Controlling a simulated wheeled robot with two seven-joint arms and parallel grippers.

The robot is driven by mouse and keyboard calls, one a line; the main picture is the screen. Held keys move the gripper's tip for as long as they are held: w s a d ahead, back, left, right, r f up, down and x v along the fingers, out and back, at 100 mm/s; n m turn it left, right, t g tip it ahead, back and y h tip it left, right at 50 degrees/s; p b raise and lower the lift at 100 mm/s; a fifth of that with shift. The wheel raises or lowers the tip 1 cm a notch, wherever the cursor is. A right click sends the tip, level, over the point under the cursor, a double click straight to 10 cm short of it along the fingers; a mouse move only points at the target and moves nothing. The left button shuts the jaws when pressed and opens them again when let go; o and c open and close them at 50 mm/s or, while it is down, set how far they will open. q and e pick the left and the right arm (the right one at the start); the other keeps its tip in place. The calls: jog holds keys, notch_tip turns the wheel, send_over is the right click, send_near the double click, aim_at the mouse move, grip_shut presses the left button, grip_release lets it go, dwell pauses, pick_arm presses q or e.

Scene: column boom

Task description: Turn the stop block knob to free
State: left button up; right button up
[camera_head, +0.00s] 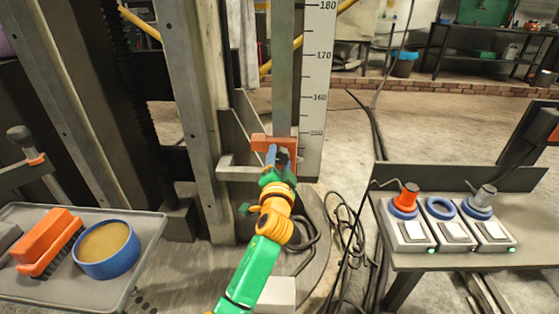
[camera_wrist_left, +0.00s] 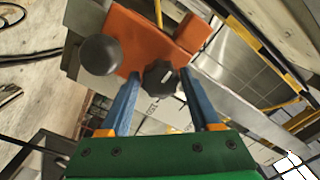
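The orange stop block (camera_head: 261,142) sits on the grey column beside the printed scale in the head view. It fills the upper middle of the left wrist view (camera_wrist_left: 128,32). A dark lobed knob (camera_wrist_left: 160,79) is on its face, and a round black ball knob (camera_wrist_left: 100,54) is to the left of it. My left gripper (camera_head: 279,155) is at the block. In the left wrist view its two blue fingers (camera_wrist_left: 159,74) are apart, one on each side of the lobed knob, with small gaps showing. The knob's marking is too small to read. My right gripper is not in view.
A grey tray (camera_head: 133,287) at the left holds an orange brush (camera_head: 46,241) and a blue-rimmed bowl (camera_head: 106,249). A table (camera_head: 440,262) at the right carries small stations with blue rings. Dark cables (camera_head: 345,235) lie on the floor between.

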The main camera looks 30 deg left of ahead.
pick_arm(q)
jog(key=shift+o, duration=0.9)
jog(key=v, duration=0.7)
jog(key=shift+p, duration=0.35)
